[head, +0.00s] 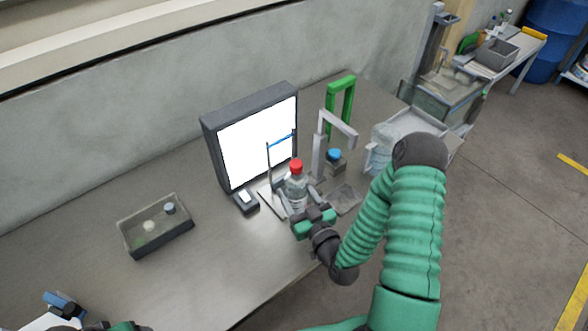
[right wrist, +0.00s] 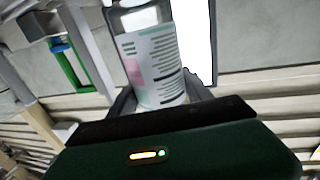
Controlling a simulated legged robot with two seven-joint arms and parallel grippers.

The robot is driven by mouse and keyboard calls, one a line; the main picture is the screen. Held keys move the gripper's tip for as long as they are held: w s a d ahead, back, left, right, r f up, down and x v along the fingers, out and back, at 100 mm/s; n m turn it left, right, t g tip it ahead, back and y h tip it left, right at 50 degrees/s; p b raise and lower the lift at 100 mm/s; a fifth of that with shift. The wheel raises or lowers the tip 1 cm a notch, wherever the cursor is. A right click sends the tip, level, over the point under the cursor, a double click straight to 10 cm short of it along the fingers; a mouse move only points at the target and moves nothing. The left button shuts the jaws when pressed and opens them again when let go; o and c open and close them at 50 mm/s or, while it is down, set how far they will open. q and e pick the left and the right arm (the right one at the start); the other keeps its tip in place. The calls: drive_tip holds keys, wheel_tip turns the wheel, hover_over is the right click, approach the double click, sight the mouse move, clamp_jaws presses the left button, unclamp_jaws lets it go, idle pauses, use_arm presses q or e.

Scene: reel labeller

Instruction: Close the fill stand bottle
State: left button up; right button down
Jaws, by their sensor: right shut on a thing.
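A clear bottle with a red cap (head: 296,168) stands upright in front of the lit white panel. My right gripper (head: 297,194) is shut on this bottle around its body. In the right wrist view, the bottle (right wrist: 152,62) shows a white label with pink and green print, between the dark fingers; its cap is outside that view. A grey stand with an overhanging arm (head: 319,152) is to the right of it, with a small blue-capped container (head: 334,158) by its post. Only a bit of my left arm shows at the bottom left edge; its fingers cannot be made out.
The lit panel (head: 252,147) stands behind the bottle, with a small dark device (head: 245,203) at its foot. A dark-edged tray (head: 157,239) with small round items lies to the left. A green frame (head: 340,97) and a large clear jug (head: 381,141) are at the right. The front table is clear.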

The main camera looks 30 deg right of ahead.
sight(293, 201)
drive_tip(key=s+p, duration=0.1)
drive_tip(key=s+a+p, duration=0.2)
drive_tip(key=s, duration=0.1)
drive_tip(key=shift+r, duration=0.4)
drive_tip(key=shift+s+a+f, duration=0.1)
drive_tip(key=shift+s+a, duration=0.2)
drive_tip(key=shift+s, duration=0.05)
use_arm(q)
drive_tip(key=v, duration=0.2)
drive_tip(key=w+v, duration=0.1)
drive_tip(key=v, duration=0.1)
drive_tip(key=shift+r, duration=0.5)
use_arm(e)
drive_tip(key=c, duration=1.1)
unclamp_jaws()
clamp_jaws()
drive_tip(key=w+a+r+n+y, duration=0.1)
drive_tip(key=w+a+r+y, duration=0.1)
drive_tip(key=w+a, duration=0.5)
drive_tip(key=shift+w+a+r, duration=0.25)
drive_tip(key=shift+a+r, duration=0.25)
drive_tip(key=shift+a, duration=0.1)
